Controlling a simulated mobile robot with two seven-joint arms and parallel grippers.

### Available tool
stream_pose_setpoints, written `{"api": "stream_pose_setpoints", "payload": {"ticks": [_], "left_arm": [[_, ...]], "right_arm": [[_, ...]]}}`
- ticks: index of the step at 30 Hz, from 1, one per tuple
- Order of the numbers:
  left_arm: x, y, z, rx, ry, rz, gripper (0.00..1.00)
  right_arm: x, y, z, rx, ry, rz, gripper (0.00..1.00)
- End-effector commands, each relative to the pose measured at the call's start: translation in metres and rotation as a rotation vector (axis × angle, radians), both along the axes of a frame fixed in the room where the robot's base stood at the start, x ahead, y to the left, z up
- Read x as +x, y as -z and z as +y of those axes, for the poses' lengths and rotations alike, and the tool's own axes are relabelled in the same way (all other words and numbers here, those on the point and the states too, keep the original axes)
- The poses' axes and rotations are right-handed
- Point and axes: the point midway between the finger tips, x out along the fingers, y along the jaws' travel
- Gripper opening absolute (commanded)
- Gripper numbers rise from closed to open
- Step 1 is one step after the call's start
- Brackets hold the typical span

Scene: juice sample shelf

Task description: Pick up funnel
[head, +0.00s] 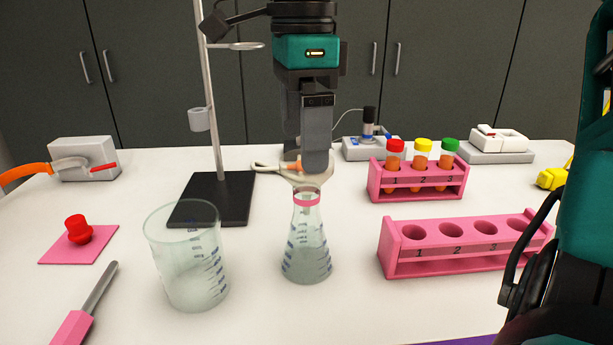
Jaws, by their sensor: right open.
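A pale funnel (301,181) sits at the mouth of the conical flask (306,245), which has a pink band at its neck and blue markings. The gripper is open. From this angle I cannot tell whether the fingers touch the funnel. My left gripper is not in view.
A glass beaker (188,265) stands left of the flask. A ring stand (235,200) rises behind. Pink racks stand at right, the empty one (463,247) in front of the one with capped tubes (417,185). A pink-handled spatula (87,310) lies front left.

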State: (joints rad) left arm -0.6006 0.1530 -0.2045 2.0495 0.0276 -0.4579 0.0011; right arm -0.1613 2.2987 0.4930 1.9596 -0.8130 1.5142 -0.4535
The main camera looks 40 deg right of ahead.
Motion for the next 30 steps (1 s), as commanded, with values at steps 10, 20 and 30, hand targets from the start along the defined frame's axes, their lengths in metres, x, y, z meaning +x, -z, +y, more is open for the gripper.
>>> {"api": "stream_pose_setpoints", "payload": {"ticks": [10, 20, 30], "left_arm": [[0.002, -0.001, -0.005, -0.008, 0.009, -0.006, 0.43], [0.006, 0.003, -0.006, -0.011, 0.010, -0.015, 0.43], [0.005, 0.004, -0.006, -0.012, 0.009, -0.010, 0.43]], "right_arm": [[0.002, 0.028, -0.002, 0.002, 0.001, 0.001, 1.00], [0.004, 0.067, -0.005, 0.002, 0.003, -0.001, 1.00], [0.004, 0.066, -0.005, 0.001, 0.003, -0.003, 0.84]]}}
